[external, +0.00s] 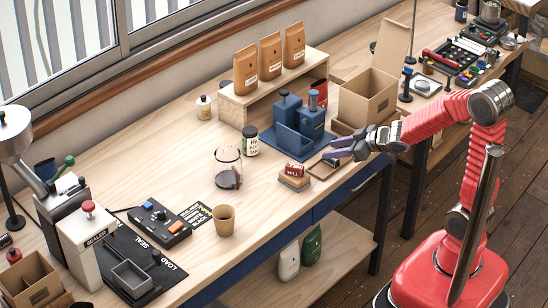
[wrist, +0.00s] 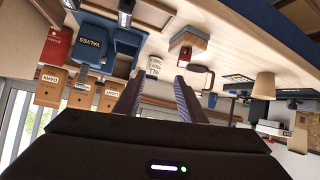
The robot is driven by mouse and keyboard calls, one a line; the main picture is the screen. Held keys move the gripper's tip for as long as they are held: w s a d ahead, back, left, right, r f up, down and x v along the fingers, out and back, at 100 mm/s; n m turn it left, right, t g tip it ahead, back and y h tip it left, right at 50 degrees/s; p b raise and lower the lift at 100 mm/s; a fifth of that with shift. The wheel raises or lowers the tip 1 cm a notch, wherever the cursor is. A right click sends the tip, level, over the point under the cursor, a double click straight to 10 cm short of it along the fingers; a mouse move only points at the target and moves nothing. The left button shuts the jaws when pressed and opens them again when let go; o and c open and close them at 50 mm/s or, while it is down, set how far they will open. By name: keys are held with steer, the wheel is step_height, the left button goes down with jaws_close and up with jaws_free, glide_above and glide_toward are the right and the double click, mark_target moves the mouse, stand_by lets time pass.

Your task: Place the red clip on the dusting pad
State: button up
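A small red item with pale lettering, which looks like the red clip (external: 296,169), rests on top of a low tan and grey block, which looks like the dusting pad (external: 294,183), near the bench's front edge. In the upside-down wrist view the clip (wrist: 185,51) and the block-like pad (wrist: 188,40) show beyond my fingertips. My gripper (external: 339,150) is to the right of the pad, above a small flat tray, apart from the clip. Its purple fingers are spread with nothing between them in the wrist view (wrist: 160,80).
A blue valve machine (external: 300,125) and an open carton (external: 367,95) stand behind my gripper. Bare bench lies between the carafe and the pad.

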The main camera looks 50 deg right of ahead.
steer(key=s+d+r+m+g+h, duration=0.2)
steer(key=s+d+r+m+h, duration=0.25)
steer(key=s, duration=0.55)
steer(key=s+a+r+g+y, duration=0.1)
steer(key=s+a+g, duration=0.1)
steer(key=s, duration=0.5)
steer(key=s+a+r+g+y, duration=0.1)
steer(key=s+a, duration=0.1)
steer(key=s, duration=0.5)
steer(key=shift+r+n+g, duration=0.4)
steer(key=shift+n, duration=0.05)
